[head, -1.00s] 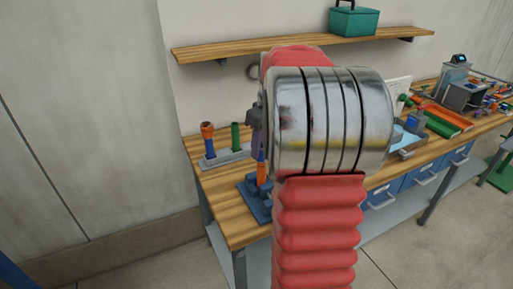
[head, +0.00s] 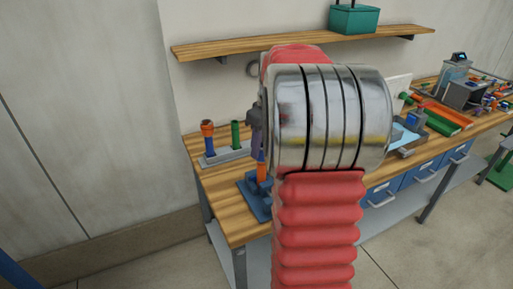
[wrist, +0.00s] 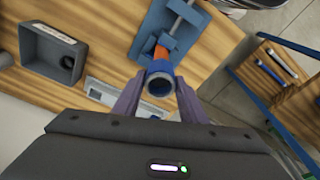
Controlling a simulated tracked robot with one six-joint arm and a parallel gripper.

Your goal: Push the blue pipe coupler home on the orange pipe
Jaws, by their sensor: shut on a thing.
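My gripper (wrist: 158,98) shows in the wrist view with its two purple fingers shut on the blue pipe coupler (wrist: 160,84). The coupler's open round end faces the wrist camera. The orange pipe (wrist: 159,53) shows just beyond the coupler, in line with it, and stands in a blue clamp fixture (wrist: 148,40). How far the coupler sits over the pipe is hidden. In the head view my arm covers most of this spot; the orange pipe (head: 262,170) rises below my gripper from the blue fixture (head: 250,200).
A grey rack (head: 226,157) at the back left of the bench holds an orange-topped blue piece (head: 208,138) and a green piece (head: 235,135). A grey box (wrist: 53,52) shows in the wrist view. The bench's front left corner (head: 228,232) is clear.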

